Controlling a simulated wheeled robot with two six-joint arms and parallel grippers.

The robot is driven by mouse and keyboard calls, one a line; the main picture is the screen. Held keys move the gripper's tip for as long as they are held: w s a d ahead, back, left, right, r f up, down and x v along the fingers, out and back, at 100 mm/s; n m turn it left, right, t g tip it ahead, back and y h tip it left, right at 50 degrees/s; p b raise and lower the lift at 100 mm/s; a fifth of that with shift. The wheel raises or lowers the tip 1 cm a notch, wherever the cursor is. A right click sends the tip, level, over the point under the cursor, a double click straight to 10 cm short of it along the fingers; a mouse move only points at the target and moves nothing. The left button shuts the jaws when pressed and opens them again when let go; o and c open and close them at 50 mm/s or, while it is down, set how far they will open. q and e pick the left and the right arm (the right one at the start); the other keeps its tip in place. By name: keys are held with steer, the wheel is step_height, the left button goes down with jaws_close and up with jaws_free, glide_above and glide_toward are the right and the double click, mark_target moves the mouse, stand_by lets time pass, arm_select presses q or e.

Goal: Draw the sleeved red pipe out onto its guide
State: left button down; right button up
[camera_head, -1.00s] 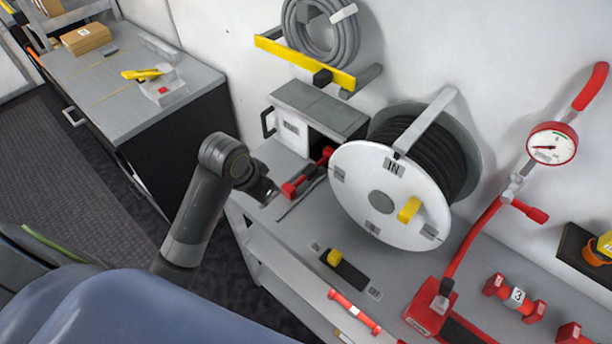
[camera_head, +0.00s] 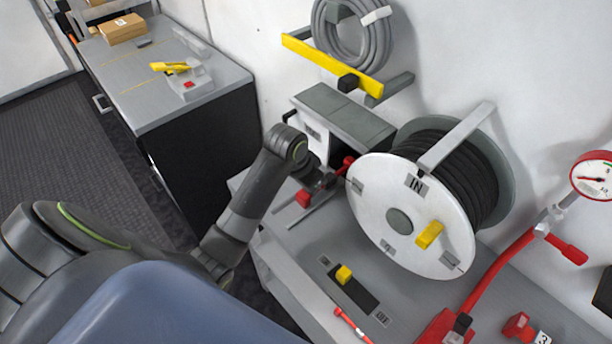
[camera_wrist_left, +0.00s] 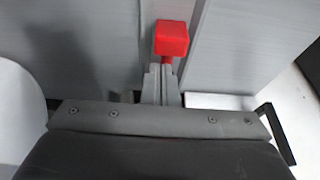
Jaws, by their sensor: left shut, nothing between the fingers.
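A red pipe with blocky ends (camera_head: 303,198) lies in front of the small grey cabinet, beside the reel; my left gripper hides its middle. Its other red end (camera_head: 348,162) shows near the reel's rim. A thin grey guide strip (camera_head: 312,211) lies below it on the bench. My left gripper (camera_head: 328,181) is over the pipe, its fingers shut and empty. In the left wrist view the closed fingers (camera_wrist_left: 161,86) point at a red block end (camera_wrist_left: 172,38) just past their tips; I cannot tell whether they touch. My right gripper is not in view.
The white hose reel (camera_head: 399,220) stands close right of the gripper, with the grey cabinet (camera_head: 345,115) behind. A yellow-knobbed slide (camera_head: 350,285) and a red valve (camera_head: 440,325) sit on the bench in front. A separate counter (camera_head: 160,85) stands left.

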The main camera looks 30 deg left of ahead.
arm_select(q)
steer(key=shift+x, duration=0.9)
